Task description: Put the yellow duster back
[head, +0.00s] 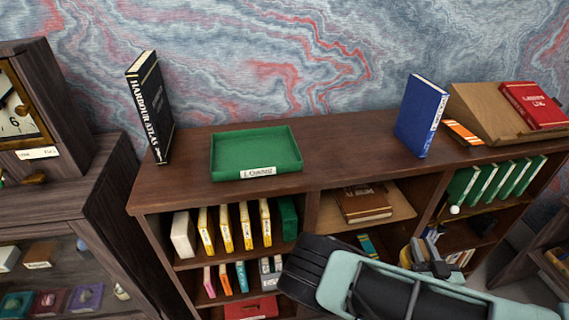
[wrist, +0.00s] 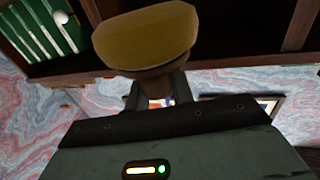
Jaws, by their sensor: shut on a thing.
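The yellow duster (wrist: 145,38) has a broad rounded yellow top and a darker tan underside in the wrist view. My gripper (wrist: 157,92) is shut on it, with a finger on each side just under the tan part. In the head view my gripper (head: 430,258) is at the lower right, in front of the bookcase's right-hand shelves. There the duster is mostly hidden, and I cannot make out its shape.
A dark wooden bookcase (head: 335,147) bears a green tray (head: 255,152), a black Harbour Atlas book (head: 150,105), a blue book (head: 421,115) and a sloped wooden stand (head: 480,112) with a red book (head: 535,104). Green binders (head: 490,183) fill the right shelf. Bare top lies between tray and blue book.

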